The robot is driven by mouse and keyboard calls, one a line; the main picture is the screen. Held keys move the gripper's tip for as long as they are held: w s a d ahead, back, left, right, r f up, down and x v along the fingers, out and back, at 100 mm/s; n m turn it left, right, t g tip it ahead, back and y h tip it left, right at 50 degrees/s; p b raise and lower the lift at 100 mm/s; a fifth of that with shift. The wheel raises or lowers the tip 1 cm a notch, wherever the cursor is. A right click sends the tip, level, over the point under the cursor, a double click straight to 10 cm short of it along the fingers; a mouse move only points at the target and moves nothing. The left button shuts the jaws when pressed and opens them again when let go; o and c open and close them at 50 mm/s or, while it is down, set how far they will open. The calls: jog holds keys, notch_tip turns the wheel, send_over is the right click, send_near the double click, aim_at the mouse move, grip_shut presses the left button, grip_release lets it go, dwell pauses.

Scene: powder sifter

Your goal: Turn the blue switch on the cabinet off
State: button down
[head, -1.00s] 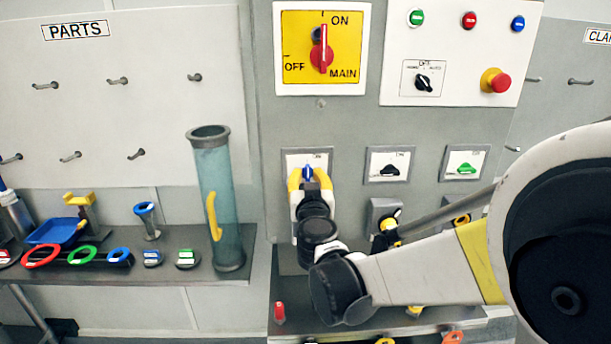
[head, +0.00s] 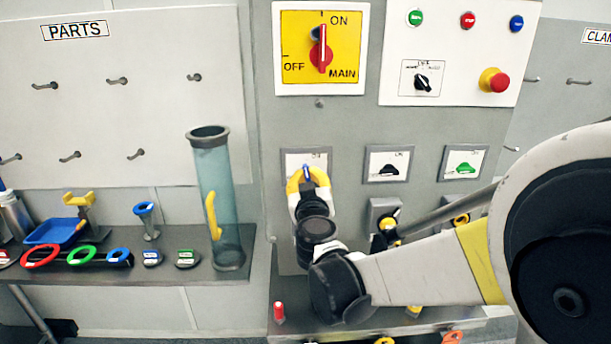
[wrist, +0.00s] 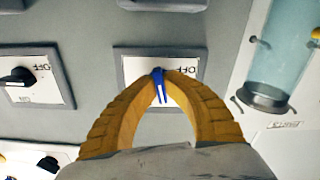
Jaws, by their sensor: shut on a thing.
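The blue switch (wrist: 160,86) sits on a white plate in a grey frame on the cabinet front. In the head view the blue switch (head: 306,171) shows only as a small blue bit between my fingertips. My gripper (wrist: 160,73) has its two yellow fingers closed around the switch, tips meeting at its pivot end. My gripper also shows in the head view (head: 307,174), against the leftmost of the three small plates. In the wrist view the word OFF reads upside down beside the switch. The fingers cover part of the plate.
A black switch (head: 388,169) and a green switch (head: 466,168) are to the right on the cabinet. The red main switch (head: 321,50) on its yellow plate is above. A clear tube (head: 214,195) stands on the shelf at left.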

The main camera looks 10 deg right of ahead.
jog(key=n, duration=0.4)
jog(key=shift+n, duration=0.3)
jog(key=n, duration=0.3)
jog(key=shift+w+n, duration=0.1)
jog(key=shift+n, duration=0.2)
jog(key=n, duration=0.3)
jog(key=shift+n, duration=2)
